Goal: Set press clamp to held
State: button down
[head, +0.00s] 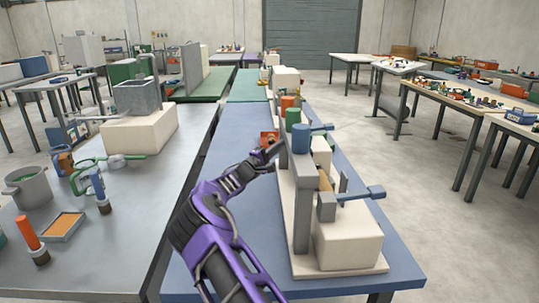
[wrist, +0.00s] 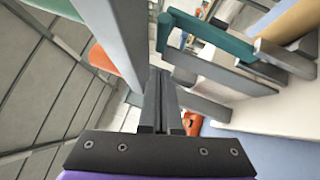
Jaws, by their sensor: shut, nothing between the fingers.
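The winder (head: 345,245) stands on a blue table in the head view, with a cream base and an upright grey plate. A blue-grey lever (head: 362,194) sticks out to the right at its near end, and a second lever (head: 321,127) sits farther back. I cannot tell which part is the press clamp. My gripper (head: 277,148) is left of the machine, close to the blue cylinder. In the wrist view my gripper (wrist: 160,75) is shut and empty. A teal bar (wrist: 205,38) and grey bars lie beyond the fingers; contact cannot be judged.
Blue (head: 300,138), orange (head: 289,103) and green cylinders stand along the machine's top. The blue table (head: 385,240) has a bare strip to the right. A grey table (head: 100,250) at left carries a pot (head: 27,187), a tray and tools. Open floor lies at right.

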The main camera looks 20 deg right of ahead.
jog(key=d, duration=0.2)
jog(key=s+d+r, duration=0.1)
jog(key=shift+s+d, duration=0.1)
jog(key=shift+d, duration=0.1)
jog(key=shift+s+d+r+b, duration=0.25)
jog(key=shift+d+r+b, duration=0.2)
jog(key=shift+d+b, duration=0.3)
jog(key=w+a+v, duration=0.1)
jog(key=w+v, duration=0.1)
jog(key=v, duration=1)
jog(key=shift+a+r+b, duration=0.15)
jog(key=shift+a+b, duration=0.15)
jog(key=shift+a, duration=0.25)
